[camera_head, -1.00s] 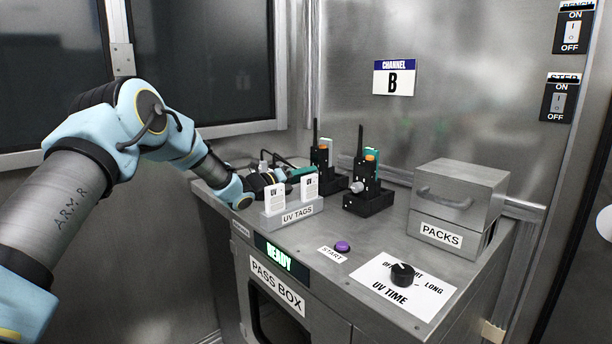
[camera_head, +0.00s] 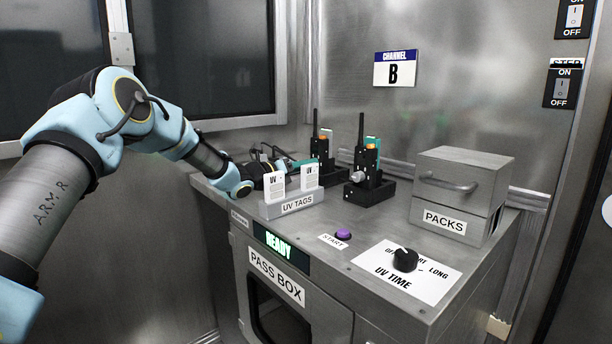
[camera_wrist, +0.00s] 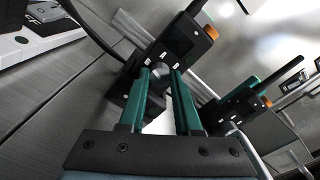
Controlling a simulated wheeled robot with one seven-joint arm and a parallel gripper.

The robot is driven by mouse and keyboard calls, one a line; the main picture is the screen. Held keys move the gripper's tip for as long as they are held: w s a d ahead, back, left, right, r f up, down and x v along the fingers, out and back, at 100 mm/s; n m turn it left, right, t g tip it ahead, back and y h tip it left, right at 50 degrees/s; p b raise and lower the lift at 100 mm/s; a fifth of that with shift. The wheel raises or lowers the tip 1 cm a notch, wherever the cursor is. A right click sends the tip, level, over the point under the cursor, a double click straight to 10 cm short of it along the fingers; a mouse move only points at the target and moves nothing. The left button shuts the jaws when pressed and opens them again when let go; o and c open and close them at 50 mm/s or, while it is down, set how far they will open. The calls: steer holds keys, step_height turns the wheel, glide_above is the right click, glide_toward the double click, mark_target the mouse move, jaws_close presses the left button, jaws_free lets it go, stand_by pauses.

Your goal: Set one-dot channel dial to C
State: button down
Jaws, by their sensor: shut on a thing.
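Two black radios with orange tops stand in holders on the bench. In the head view the left radio (camera_head: 323,148) is partly behind the tags and my gripper (camera_head: 302,164); the right radio (camera_head: 369,165) shows a silver dial facing front. In the wrist view my gripper's green fingers (camera_wrist: 161,75) are closed around the silver dial (camera_wrist: 158,73) of the nearer radio (camera_wrist: 177,45). The other radio (camera_wrist: 240,104) stands apart to the right. The dot marks and dial letters are too small to read. A wall card (camera_head: 396,69) reads CHANNEL B.
A UV TAGS holder (camera_head: 297,203) with white tags stands close in front of my gripper. A purple START button (camera_head: 343,234), a black UV TIME knob (camera_head: 404,259) and a metal PACKS box (camera_head: 462,190) are to the right. Bare bench lies between them.

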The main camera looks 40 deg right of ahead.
steer(key=m+b, duration=0.2)
steer(key=b, duration=0.2)
steer(key=m+b, duration=0.3)
steer(key=b, duration=0.1)
steer(key=shift+f+m, duration=0.3)
steer(key=shift+f, duration=0.1)
steer(key=m+b, duration=0.4)
steer(key=b, duration=0.3)
steer(key=m+b, duration=0.5)
steer(key=b, duration=0.1)
steer(key=m+b, duration=0.3)
steer(key=b, duration=0.1)
steer(key=shift+s+r+m, duration=0.1)
steer(key=shift+r+m, duration=0.2)
steer(key=shift+m, duration=0.1)
